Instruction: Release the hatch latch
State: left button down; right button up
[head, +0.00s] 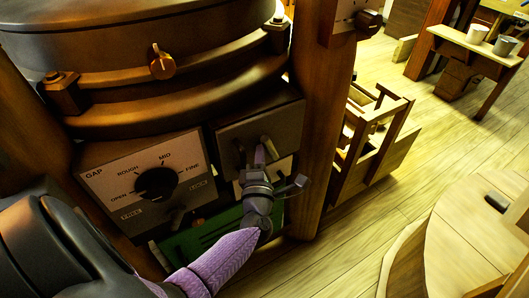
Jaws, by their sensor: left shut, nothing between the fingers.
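A dark square hatch-like panel (231,137) is set in the front of the mill housing, right of the dial plate. A small pale metal piece (267,145), perhaps the latch, shows at the tip of my left gripper (261,157). The gripper is in front of the panel's lower part, shut and empty. I cannot tell whether its fingertips touch the metal piece. The fingers and wrist hide part of the panel and the paler surface below it. My right gripper is not in view.
A GAP plate (112,187) with a black dial (156,184) stands left of the hatch. A green panel (205,236) is below. A wooden post (322,120) stands close on the right. A slatted wooden frame (375,135) and a round wooden top (465,240) stand farther right.

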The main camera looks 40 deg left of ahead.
aim_at(269, 140)
pick_arm(q)
jog(key=r+m+g+p, duration=0.1)
jog(key=p, duration=0.2)
jog(key=w+m+g+h+p, duration=0.1)
jog(key=m+p, duration=0.1)
jog(key=p, duration=0.1)
jog(key=w+d+r+m+h+p, duration=0.1)
jog(key=m+p, duration=0.1)
jog(key=p, duration=0.1)
jog(key=shift+r+g, duration=0.35)
jog(key=shift+g, duration=0.05)
jog(key=shift+w+d+f+m+g+p, duration=0.1)
jog(key=shift+w+m+g+p, duration=0.25)
jog(key=shift+m+p, duration=0.15)
jog(key=shift+w+d+f+m+g+p, duration=0.1)
jog(key=shift+w+m+g+p, duration=0.15)
jog(key=shift+w+m+p, duration=0.25)
jog(key=shift+s+d+r, duration=0.1)
